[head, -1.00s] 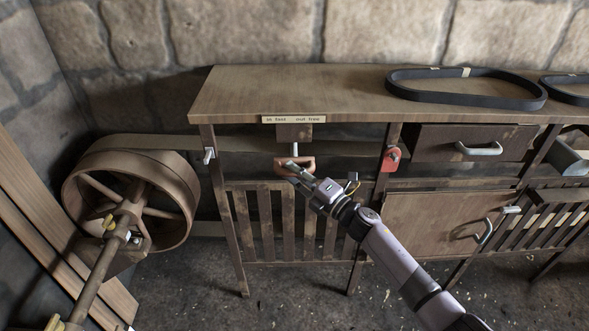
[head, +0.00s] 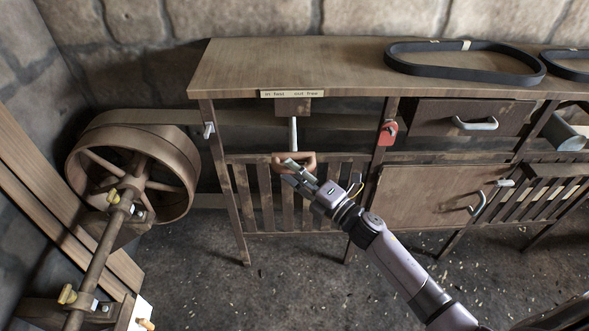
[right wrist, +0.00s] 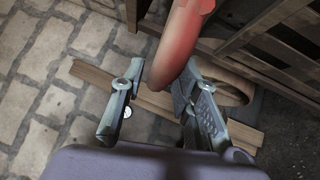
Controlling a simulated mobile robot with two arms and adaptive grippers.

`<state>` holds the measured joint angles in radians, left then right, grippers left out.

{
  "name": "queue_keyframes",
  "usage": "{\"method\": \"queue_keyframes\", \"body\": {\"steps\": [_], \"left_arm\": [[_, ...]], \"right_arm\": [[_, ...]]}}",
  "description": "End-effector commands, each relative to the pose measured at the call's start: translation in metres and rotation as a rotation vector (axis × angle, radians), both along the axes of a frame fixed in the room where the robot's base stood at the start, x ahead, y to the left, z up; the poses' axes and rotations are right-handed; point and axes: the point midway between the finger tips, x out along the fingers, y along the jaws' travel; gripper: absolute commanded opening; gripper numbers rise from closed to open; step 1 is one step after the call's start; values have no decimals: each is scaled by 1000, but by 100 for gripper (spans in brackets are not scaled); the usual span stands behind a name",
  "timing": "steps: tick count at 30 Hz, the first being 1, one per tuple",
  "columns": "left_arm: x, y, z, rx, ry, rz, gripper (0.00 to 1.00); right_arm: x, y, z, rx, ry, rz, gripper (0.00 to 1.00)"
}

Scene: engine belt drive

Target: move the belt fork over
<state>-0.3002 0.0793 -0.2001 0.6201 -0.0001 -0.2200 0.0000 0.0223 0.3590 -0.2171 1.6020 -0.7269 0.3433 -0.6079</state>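My right gripper (head: 292,170) is at the handle. In the right wrist view the red handle (right wrist: 180,45) passes between the two fingers (right wrist: 160,90), close against the right one; the contact on the left one is unclear. The flat belt (head: 240,118) runs from a large spoked pulley (head: 178,150) behind the bench front. My left gripper is not in view.
A red part (head: 388,132) sits on the bench leg right of the handle. A black belt loop (head: 462,75) lies on the bench top (head: 300,68). A slatted panel (head: 262,190) stands below the handle.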

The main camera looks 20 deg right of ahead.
Motion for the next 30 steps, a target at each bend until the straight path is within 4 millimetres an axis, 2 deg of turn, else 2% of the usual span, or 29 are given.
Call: {"method": "queue_keyframes", "body": {"steps": [3,14,17,30], "left_arm": [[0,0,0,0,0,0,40],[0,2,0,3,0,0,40],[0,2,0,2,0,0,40],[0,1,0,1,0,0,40]], "right_arm": [[1,-1,1,-1,-2,-2,39],[-2,-4,1,-1,-3,-4,39],[-13,-10,-1,-2,-2,-4,39],[-87,-52,-14,-2,1,-4,39]]}}
